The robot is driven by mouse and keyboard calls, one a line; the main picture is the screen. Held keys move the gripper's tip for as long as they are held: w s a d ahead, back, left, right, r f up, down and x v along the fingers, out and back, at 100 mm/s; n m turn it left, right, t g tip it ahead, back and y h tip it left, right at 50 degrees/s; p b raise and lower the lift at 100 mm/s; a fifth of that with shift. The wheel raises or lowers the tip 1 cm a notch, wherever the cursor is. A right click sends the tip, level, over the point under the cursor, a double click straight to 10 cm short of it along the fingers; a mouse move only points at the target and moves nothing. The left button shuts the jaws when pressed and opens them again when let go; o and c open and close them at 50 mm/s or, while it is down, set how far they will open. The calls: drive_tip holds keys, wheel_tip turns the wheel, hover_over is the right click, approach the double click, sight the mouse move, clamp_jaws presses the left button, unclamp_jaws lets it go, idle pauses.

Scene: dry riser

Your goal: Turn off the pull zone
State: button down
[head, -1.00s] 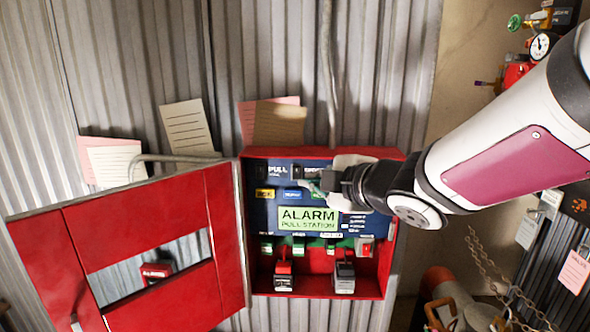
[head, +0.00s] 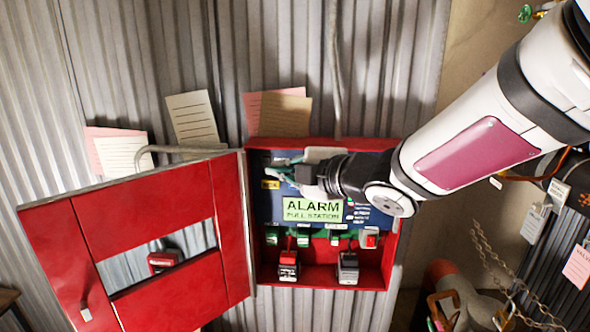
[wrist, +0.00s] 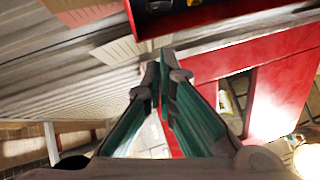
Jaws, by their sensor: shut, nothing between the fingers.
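The red alarm pull station box (head: 378,270) is open on the wall, with a blue panel inside and a pale green "ALARM PULL STATION" label (head: 313,210). My gripper (head: 272,172) is shut and empty, with teal fingers at the upper left of the panel, over the PULL label area. I cannot tell whether the fingertips touch anything. In the wrist view, the closed fingers (wrist: 163,62) point toward the red box's edge, and no switch shows clearly.
The red door (head: 200,295) with a window stands open to the left. Two lever switches, one red (head: 289,265) and one grey (head: 347,267), sit low in the box. Paper notes (head: 193,118) hang above. A chain (head: 490,255) and pipes are at the right.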

sight(266, 164)
drive_tip(key=x, duration=0.5)
drive_tip(key=w+d+b+x, duration=0.1)
drive_tip(key=x, duration=0.2)
drive_tip(key=shift+w+f, duration=0.45)
drive_tip(key=shift+w, duration=0.5)
